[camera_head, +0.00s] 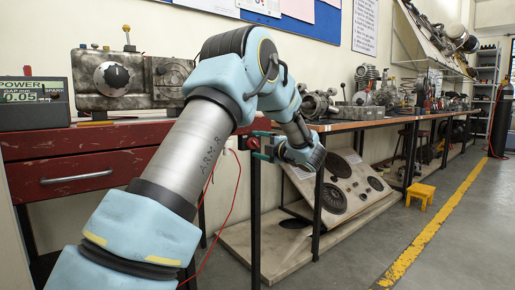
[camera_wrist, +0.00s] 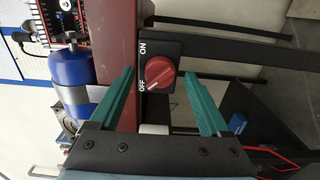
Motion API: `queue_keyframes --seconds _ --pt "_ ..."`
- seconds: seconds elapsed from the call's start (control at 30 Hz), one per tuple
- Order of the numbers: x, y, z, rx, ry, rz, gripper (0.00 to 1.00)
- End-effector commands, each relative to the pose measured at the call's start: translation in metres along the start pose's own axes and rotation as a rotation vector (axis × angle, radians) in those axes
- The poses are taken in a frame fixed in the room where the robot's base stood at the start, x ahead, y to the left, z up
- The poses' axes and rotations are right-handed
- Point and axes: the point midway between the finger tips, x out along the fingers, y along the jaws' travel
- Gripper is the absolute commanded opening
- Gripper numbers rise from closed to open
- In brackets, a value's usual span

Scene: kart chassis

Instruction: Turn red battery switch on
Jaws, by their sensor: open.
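The red battery switch knob (camera_wrist: 160,72) is round and sits on a black plate marked ON and OFF. Its pale pointer mark is turned toward OFF in the wrist view. In the head view a small bit of red (camera_head: 253,144) at the right end of the red bench appears to be the switch. My gripper (camera_wrist: 160,74) is open, with a green finger on either side of the knob and a visible gap to each. I cannot tell how far the fingertips are from the plate in depth. The gripper (camera_head: 260,146) is small and partly hidden in the head view.
The red bench (camera_head: 80,172) with a drawer carries a grey machine (camera_head: 130,78) and a power meter (camera_head: 34,103). A wooden-topped workbench (camera_head: 375,124) with parts stands behind my gripper. A loose red cable (camera_head: 232,200) hangs below the bench.

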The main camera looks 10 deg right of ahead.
Motion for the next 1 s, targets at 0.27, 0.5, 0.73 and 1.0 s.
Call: queue_keyframes --seconds 0.27,0.5,0.73,1.0 --pt "0.0050 -0.0001 0.0003 0.001 -0.002 0.000 0.81" --pt "0.0048 -0.0001 0.0002 0.001 -0.001 0.000 0.64" --pt "0.0047 -0.0002 0.0001 0.001 -0.001 0.000 0.38" --pt "0.0046 -0.0003 0.0002 0.001 -0.001 -0.001 0.07"
